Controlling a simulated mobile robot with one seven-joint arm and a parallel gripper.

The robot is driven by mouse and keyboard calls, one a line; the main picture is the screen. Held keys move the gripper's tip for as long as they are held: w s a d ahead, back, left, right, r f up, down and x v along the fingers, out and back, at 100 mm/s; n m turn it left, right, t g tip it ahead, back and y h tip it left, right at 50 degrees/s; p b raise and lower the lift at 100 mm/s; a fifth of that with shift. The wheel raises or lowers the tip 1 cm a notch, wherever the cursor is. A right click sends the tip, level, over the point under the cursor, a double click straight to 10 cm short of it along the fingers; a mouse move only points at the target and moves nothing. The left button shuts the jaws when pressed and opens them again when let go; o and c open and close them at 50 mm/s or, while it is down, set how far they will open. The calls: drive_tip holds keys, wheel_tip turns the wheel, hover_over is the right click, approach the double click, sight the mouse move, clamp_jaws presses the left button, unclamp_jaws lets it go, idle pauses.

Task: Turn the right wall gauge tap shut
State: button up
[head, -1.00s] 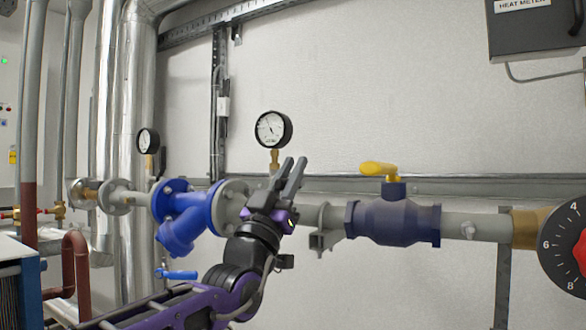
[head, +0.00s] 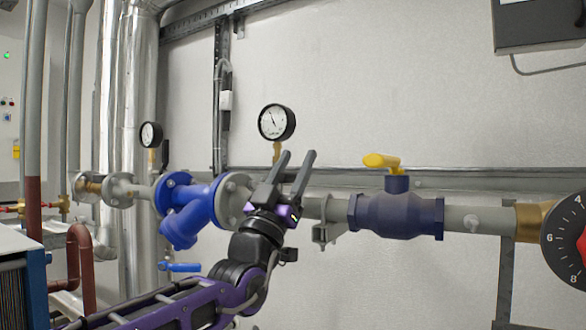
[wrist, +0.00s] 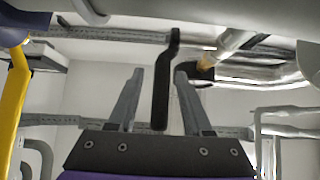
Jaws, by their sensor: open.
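The right wall gauge (head: 277,122) has a round white dial and stands on a brass stem (head: 277,151) above the pipe. My gripper (head: 297,158) points upward just below and right of this stem, and its fingers are apart. In the head view, my gripper hides the area under the stem, and I cannot make out the tap handle there. In the wrist view, a black bent lever (wrist: 162,85), seemingly the tap handle, hangs between the open fingers of my gripper (wrist: 159,73).
A blue strainer (head: 196,207) is left of my gripper. A dark blue valve with a yellow handle (head: 382,161) is on the pipe to the right. A second gauge (head: 151,134) is further left.

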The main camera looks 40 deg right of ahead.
drive_tip(key=v, duration=1.7)
drive_tip(key=shift+a, duration=0.15)
drive_tip(key=shift+s+f+t, duration=0.15)
drive_tip(key=shift+t, duration=0.15)
